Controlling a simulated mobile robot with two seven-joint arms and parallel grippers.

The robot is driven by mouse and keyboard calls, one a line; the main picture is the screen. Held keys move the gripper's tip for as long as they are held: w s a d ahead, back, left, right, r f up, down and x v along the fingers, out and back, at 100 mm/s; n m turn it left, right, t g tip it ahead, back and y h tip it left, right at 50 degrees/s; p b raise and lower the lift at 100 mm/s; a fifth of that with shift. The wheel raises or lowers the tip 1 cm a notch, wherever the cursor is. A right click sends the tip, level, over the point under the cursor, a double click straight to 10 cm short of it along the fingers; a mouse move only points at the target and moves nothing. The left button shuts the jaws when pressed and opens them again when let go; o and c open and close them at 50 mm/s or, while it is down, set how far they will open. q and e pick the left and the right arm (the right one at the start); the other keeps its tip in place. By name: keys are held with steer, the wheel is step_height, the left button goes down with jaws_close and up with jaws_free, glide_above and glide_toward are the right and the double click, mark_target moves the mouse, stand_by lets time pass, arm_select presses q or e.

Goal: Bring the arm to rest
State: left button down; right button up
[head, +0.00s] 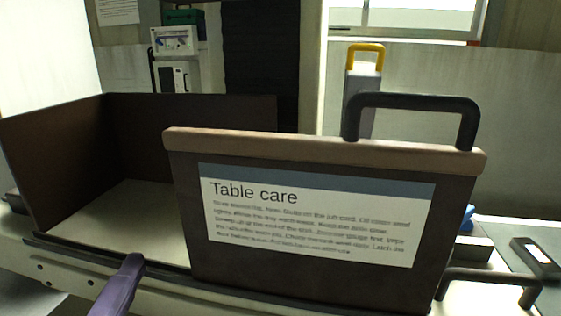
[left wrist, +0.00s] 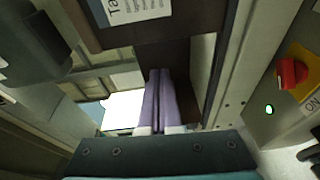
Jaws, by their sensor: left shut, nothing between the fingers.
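My left gripper (head: 133,259) comes in at the bottom left of the head view as a purple finger, just in front of the brown enclosure's lower front edge. In the left wrist view its two purple fingers (left wrist: 160,72) lie side by side, shut, with nothing between them. Whether the tip touches the edge cannot be told. My right gripper is in neither view.
A brown panel (head: 180,180) with a "Table care" label (head: 310,215) and black handle (head: 415,100) stands upright right of the gripper. Behind is a pale, empty-looking floor (head: 125,215). A red knob (left wrist: 291,72) shows in the left wrist view.

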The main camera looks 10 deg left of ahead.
arm_select(q)
steer(key=s+d+r+m+g+h+p, duration=0.3)
steer(key=d+m+g+h, duration=0.4)
steer(key=m, duration=0.7)
steer(key=s+a+m+g+y+p, duration=0.2)
steer(key=s+a+m+g, duration=0.15)
steer(key=s, duration=0.25)
steer(key=s+a+m+g+y+p, duration=0.2)
steer(key=s+a+m+g+p, duration=0.15)
steer(key=s, duration=0.35)
step_height(320, 180, up, 37)
steer(key=p, duration=3.7)
steer(key=shift+s+d, duration=0.15)
steer(key=shift+d, duration=0.1)
steer(key=shift+r, duration=0.1)
